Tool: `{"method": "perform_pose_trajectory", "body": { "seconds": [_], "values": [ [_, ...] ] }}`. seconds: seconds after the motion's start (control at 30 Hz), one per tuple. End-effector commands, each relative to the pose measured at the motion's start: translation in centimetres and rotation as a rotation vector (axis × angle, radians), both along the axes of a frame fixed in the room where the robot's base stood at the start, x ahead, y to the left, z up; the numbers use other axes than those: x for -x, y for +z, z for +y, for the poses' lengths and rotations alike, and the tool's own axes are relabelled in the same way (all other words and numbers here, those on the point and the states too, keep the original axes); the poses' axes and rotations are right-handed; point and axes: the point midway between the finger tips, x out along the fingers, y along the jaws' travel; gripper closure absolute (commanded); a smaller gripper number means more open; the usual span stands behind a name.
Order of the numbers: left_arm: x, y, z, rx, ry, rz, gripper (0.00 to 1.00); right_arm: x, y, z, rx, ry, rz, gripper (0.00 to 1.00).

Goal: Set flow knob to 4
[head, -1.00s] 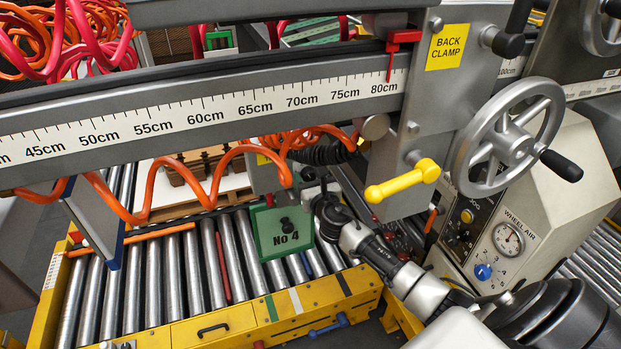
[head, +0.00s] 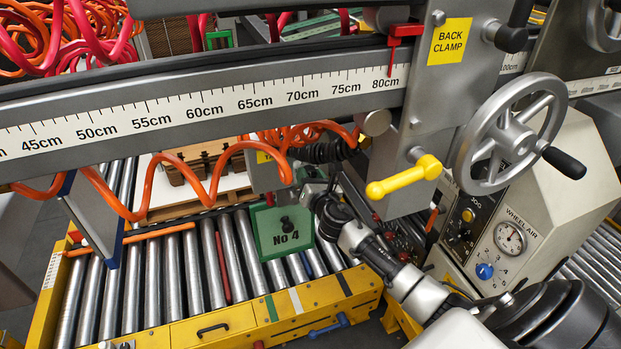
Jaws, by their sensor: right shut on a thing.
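A small blue knob (head: 485,271) with a ring of numbers sits on the beige panel (head: 575,190) at the right, below the gauge labelled WHEEL AIR (head: 510,237). Its pointer is too small to read, and no flow label is legible. My right gripper (head: 316,193) is at the upper right of a green-framed card (head: 285,232) marked "No 4" with a dark knob picture. It is shut on this card, which hangs over the rollers, left of and apart from the blue knob. The fingertips are partly hidden. My left gripper is not in view.
A grey beam with a centimetre scale (head: 200,112) crosses above the roller conveyor (head: 140,290).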

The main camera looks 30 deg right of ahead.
Motion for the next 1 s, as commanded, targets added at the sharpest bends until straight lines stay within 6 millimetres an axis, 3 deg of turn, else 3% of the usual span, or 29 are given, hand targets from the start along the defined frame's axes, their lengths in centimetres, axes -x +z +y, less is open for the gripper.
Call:
{"method": "perform_pose_trajectory", "body": {
  "seconds": [1.0],
  "values": [
    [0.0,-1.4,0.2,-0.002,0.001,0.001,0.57,0.0,0.0,0.1,-0.944,-0.002,-0.226,0.84]
  ]
}}
